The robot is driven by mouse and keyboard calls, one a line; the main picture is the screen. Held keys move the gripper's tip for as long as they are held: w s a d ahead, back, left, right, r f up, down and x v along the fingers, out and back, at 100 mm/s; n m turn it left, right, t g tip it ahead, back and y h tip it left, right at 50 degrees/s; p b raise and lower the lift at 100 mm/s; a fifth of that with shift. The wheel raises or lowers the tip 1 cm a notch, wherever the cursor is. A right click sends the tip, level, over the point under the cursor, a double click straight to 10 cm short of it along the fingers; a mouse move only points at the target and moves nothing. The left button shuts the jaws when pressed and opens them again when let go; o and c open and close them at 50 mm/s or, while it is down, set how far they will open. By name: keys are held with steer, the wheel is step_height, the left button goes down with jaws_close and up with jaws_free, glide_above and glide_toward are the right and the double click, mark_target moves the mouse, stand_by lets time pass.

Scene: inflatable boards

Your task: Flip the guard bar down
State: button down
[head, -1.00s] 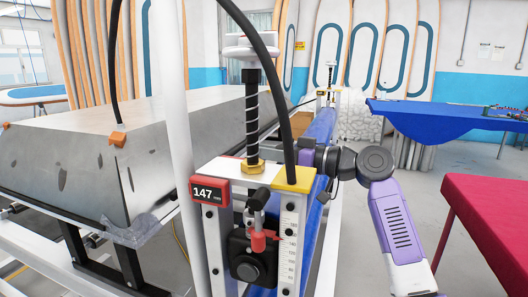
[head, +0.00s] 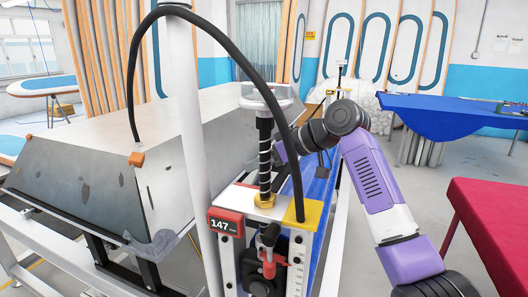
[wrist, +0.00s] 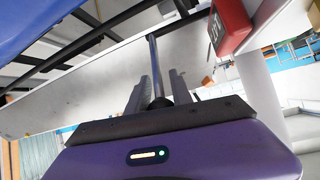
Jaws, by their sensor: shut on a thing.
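My gripper (wrist: 159,94) shows in the wrist view with its two grey fingers closed around the dark end of a slim silver bar (wrist: 152,55). This bar appears to be the guard bar; it runs away from my fingers across a white beam (wrist: 80,96). The red display box (head: 225,222), reading 147, sits on the front of the clamp frame and also shows in the wrist view (wrist: 230,25).
A black hose (head: 215,32) arches from an orange clip to the yellow block (head: 300,213). A white post (head: 193,130) stands left of the clamp. A large grey block (head: 80,190) lies left. Blue (head: 450,112) and red (head: 490,215) tables stand right, with floor between.

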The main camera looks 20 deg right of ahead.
steer(key=shift+w+a+r+g+h+p, duration=0.25)
steer(key=shift+w+a+g+h+p, duration=0.4)
steer(key=shift+p, duration=0.75)
steer(key=shift+s+a+h, duration=0.1)
steer(key=shift+s+h, duration=0.05)
steer(key=shift+h, duration=0.1)
steer(key=c, duration=1.2)
jaws_free()
steer(key=shift+f, duration=0.1)
steer(key=shift+o, duration=0.2)
steer(key=shift+b+v, duration=1.2)
steer(key=shift+v, duration=2.65)
